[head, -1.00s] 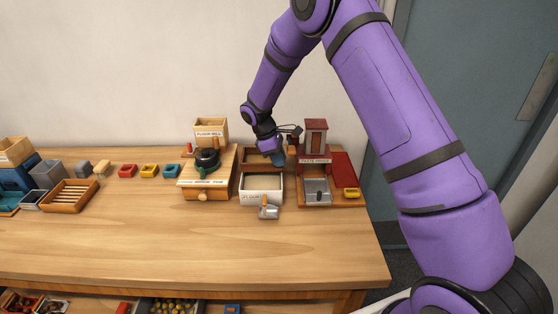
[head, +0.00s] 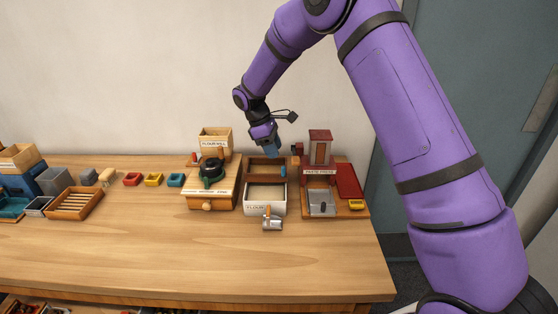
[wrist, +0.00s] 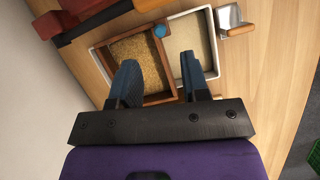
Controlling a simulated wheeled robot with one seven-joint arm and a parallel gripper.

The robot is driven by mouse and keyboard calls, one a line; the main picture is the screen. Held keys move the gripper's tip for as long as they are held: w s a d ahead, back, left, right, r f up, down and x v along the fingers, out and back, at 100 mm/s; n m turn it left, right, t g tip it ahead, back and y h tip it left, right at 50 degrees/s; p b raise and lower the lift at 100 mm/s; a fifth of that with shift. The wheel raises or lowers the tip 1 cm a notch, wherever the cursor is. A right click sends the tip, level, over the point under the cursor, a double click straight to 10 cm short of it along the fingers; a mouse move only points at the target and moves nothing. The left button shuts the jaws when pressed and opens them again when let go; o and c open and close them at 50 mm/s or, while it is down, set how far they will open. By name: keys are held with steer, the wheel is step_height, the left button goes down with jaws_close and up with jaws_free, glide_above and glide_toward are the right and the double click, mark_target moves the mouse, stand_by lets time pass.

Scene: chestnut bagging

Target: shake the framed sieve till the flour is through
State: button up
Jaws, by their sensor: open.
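A metal scoop (head: 272,224) lies before the bin. The flour mill (head: 210,185) stands close on the left, the red paste press (head: 318,178) close on the right. Small coloured boxes (head: 153,179) and a slatted tray (head: 75,203) are farther left. The front table is clear.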

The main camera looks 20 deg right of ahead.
steer(key=shift+v, duration=1.25)
steer(key=s+d+r+m+t+y, duration=0.1)
steer(key=s+d+r+m+t, duration=0.15)
steer(key=s+r, duration=0.7)
steer(key=s+d+r+m+t+y, duration=0.1)
steer(key=s+d+r+m, duration=0.25)
steer(key=s+r, duration=0.6)
steer(key=s+d+r+m+t+y, duration=0.1)
steer(key=s+m+t, duration=0.1)
steer(key=s, duration=0.9)
steer(key=s+d+r+m+t+y, duration=0.1)
steer(key=s+m, duration=0.3)
steer(key=s, duration=0.7)
steer(key=shift+s+d+r+t, duration=0.3)
steer(key=shift+d+r+t, duration=0.05)
steer(key=shift+d+r, duration=0.45)
